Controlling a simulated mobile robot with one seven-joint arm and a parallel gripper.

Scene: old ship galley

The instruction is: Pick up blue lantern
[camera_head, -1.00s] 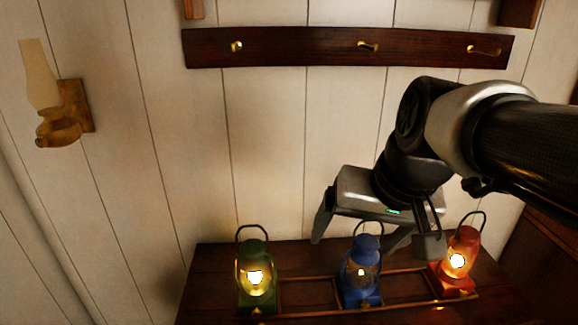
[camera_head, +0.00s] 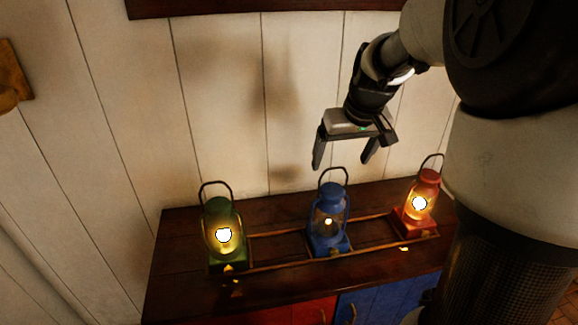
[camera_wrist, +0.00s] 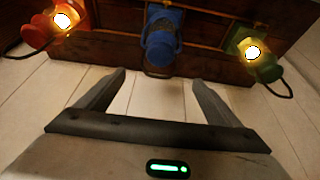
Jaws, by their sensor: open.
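The blue lantern (camera_head: 327,219) stands upright on the dark wooden cabinet top, between two other lanterns, with its wire handle raised. It also shows in the wrist view (camera_wrist: 161,38), at the top centre, ahead of the fingertips. My gripper (camera_head: 342,165) is open and empty, above the blue lantern and apart from it, with its fingers pointing down. In the wrist view my gripper (camera_wrist: 158,80) has its fingers spread on either side of the lantern's line, with wall boards between them.
A lit green lantern (camera_head: 223,240) stands to the left and a lit red lantern (camera_head: 421,203) to the right. Thin wooden rails run along the cabinet top (camera_head: 180,240). The white plank wall (camera_head: 225,110) is close behind. A dark wooden rail (camera_head: 240,8) is above.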

